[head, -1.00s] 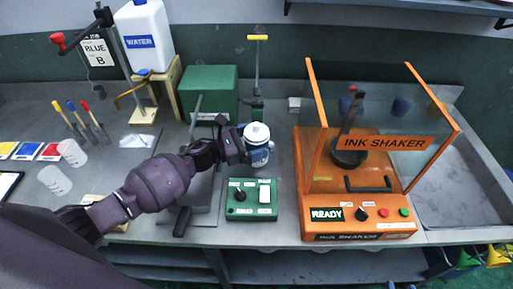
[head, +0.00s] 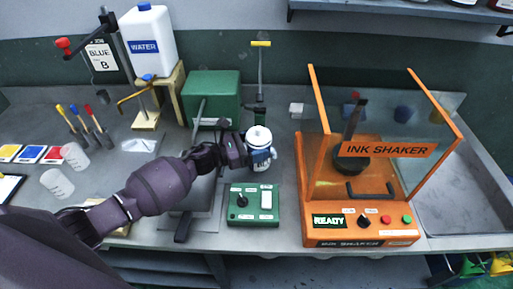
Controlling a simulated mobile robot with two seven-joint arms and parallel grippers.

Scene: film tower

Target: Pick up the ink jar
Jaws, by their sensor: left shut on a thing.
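The ink jar (head: 261,158) is a small white jar with a rounded white lid and a blue label band. It is upright, just behind the green control box. My left gripper (head: 251,150) reaches it from the left and is shut on it, with the fingers around its upper body. I cannot tell whether the jar's base touches the bench. My right gripper is not in view.
The orange ink shaker (head: 320,222) with clear panels stands close on the right. The green control box (head: 253,205) is in front of the jar. A green machine (head: 212,97) and white water container (head: 148,42) stand behind. Beakers (head: 57,182) are at left.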

